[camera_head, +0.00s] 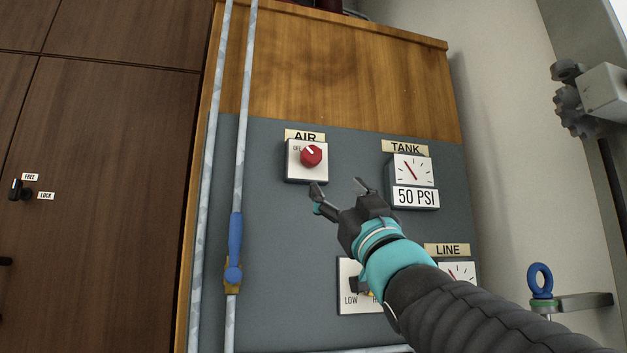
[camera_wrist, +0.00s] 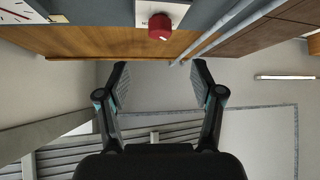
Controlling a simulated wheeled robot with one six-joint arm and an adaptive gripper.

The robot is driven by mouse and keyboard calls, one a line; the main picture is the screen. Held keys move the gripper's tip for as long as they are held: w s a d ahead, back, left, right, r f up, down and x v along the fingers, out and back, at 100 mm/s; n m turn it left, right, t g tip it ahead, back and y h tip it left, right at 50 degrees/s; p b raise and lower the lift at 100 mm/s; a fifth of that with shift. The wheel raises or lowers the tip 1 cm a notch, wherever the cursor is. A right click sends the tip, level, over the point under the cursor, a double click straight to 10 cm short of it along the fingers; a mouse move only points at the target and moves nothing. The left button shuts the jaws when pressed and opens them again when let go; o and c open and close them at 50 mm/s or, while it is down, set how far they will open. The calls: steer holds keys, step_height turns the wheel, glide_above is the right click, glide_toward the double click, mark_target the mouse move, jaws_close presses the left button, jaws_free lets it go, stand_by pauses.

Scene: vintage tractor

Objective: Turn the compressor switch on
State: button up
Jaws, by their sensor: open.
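The compressor switch is a red round knob (camera_head: 311,156) on a white square plate (camera_head: 297,173) under a label reading AIR (camera_head: 304,136). A white mark on the knob points up and left, toward small lettering that looks like OFF. The knob also shows at the top of the wrist view (camera_wrist: 160,27), upside down. My gripper (camera_head: 338,188) is open and empty, a little below and to the right of the knob in the head view, apart from it. In the wrist view my two fingers (camera_wrist: 160,78) stand wide apart with nothing between them.
A TANK gauge (camera_head: 413,170) reading 50 PSI is right of the knob. A LOW switch plate (camera_head: 350,296) and LINE gauge (camera_head: 461,270) sit lower, partly behind my arm. Grey pipes with a blue valve handle (camera_head: 235,240) run up the left. A dark wooden cabinet (camera_head: 110,150) stands further left.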

mark_target(314, 160)
steer(key=p+x, duration=0.4)
steer(key=x, duration=0.8)
steer(key=shift+w+a+r, duration=0.1)
steer(key=shift+w+r, duration=0.15)
steer(key=c, duration=1.1)
